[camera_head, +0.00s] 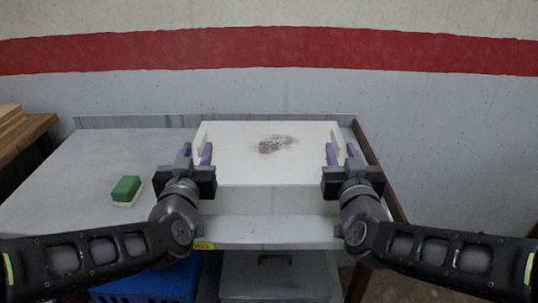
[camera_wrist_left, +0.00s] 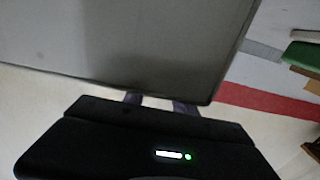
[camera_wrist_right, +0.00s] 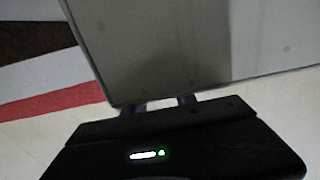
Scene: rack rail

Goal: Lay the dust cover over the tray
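A white, low, box-like piece (camera_head: 245,170) lies across the work table in the head view, with a brown speckled smudge (camera_head: 275,145) on its upper face. I cannot clearly separate dust cover and tray in it. My left gripper (camera_head: 196,153) is at its left edge and my right gripper (camera_head: 342,153) at its right edge. The purple fingers of each stand apart, one over the white piece and one outside it. Whether they touch it is not clear. A grey panel fills much of the left wrist view (camera_wrist_left: 110,45) and right wrist view (camera_wrist_right: 200,50), partly hiding the fingertips.
A green block on a white base (camera_head: 126,190) lies on the table's left part, where the top (camera_head: 60,190) is otherwise clear. A wooden bench (camera_head: 20,132) stands at far left. A blue crate (camera_head: 150,282) and a grey case (camera_head: 275,280) are below the table.

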